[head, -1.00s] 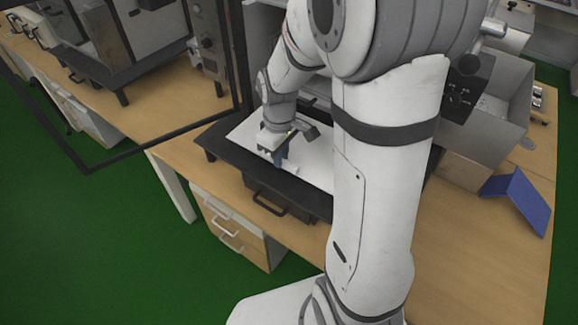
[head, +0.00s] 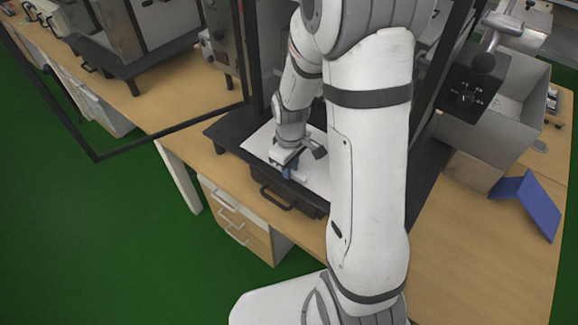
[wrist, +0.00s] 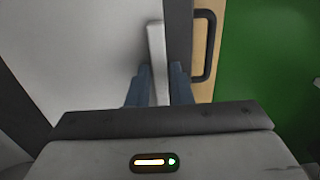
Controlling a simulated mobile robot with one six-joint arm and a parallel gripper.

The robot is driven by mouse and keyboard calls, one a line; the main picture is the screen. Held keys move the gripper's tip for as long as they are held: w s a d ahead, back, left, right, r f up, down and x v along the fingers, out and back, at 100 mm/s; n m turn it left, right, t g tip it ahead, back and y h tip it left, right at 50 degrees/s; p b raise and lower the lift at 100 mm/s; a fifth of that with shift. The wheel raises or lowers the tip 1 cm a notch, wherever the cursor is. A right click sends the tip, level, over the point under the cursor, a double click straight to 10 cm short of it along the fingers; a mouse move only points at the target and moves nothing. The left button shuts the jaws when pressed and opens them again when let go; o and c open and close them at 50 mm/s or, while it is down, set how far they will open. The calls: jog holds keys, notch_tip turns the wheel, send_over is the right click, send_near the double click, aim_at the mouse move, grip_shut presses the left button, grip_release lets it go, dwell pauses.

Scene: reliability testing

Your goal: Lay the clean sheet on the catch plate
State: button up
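The clean sheet (head: 262,143) is a flat white panel over the black catch plate (head: 222,134). In the wrist view the sheet (wrist: 80,45) fills the left side, with a raised white bar (wrist: 156,45) along its edge. My gripper (head: 292,172) is at the sheet's front edge. Its blue fingers (wrist: 160,88) stand on both sides of the white bar, closed on it. Whether the sheet touches the plate or is slightly above it I cannot tell. My arm hides the sheet's right part.
A dark drawer handle (head: 278,200) sits below the plate's front. A dark-framed open door (head: 170,134) stands to the left. A blue angled panel (head: 532,200) and a grey box (head: 490,120) are at right.

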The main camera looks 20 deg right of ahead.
jog(key=o, duration=0.3)
notch_tip(320, 180, up, 11)
jog(key=s+r+m+t, duration=0.3)
jog(key=s+r+m, duration=0.4)
jog(key=s, duration=0.7)
jog(key=shift+a+r, duration=0.2)
jog(key=shift+r, duration=0.6)
jog(key=shift+s, duration=0.1)
